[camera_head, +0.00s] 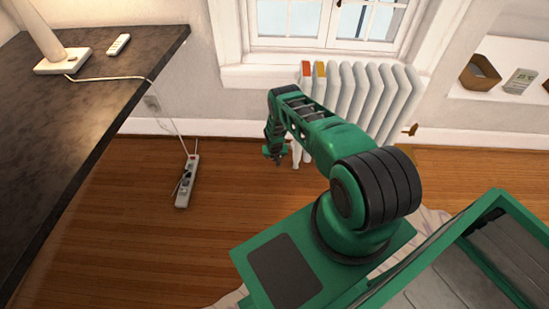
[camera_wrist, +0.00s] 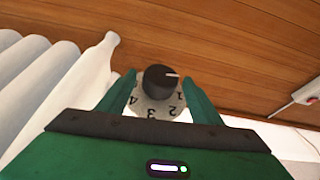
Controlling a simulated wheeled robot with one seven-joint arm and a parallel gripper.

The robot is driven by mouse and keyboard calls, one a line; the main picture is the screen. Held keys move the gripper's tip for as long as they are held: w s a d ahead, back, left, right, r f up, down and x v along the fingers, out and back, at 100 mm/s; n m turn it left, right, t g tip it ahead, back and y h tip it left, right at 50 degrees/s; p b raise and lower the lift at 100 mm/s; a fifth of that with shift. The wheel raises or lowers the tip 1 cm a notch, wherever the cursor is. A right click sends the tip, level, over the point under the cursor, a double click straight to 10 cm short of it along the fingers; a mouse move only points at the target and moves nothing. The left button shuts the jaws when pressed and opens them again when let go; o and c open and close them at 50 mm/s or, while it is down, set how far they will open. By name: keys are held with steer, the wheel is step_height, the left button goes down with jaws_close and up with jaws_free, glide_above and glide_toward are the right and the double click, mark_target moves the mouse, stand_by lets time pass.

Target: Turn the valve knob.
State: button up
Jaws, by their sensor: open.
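The valve knob (camera_wrist: 158,80) shows in the wrist view as a black round cap with a white pointer line toward the right. Below it is a pale collar (camera_wrist: 153,107) marked with numbers 1 to 4; the line points near the side of the 1. My gripper (camera_wrist: 160,79) is open, with one green finger on each side of the knob; contact with it cannot be told. In the head view my gripper (camera_head: 276,153) hangs at the left end of the white radiator (camera_head: 347,95), and the knob cannot be made out there.
A power strip (camera_head: 187,182) with cables lies on the wooden floor (camera_head: 115,205), left of my gripper. A dark table (camera_head: 90,105) stands at the left. An orange item (camera_head: 306,69) and a yellow item (camera_head: 320,69) sit on the radiator's left end, below the window.

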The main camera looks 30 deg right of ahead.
steer(key=c, duration=1)
steer(key=shift+d+t+y, duration=0.15)
steer(key=shift+t+y, duration=0.15)
steer(key=shift+c, duration=0.2)
steer(key=o, duration=1)
steer(key=shift+o, duration=0.2)
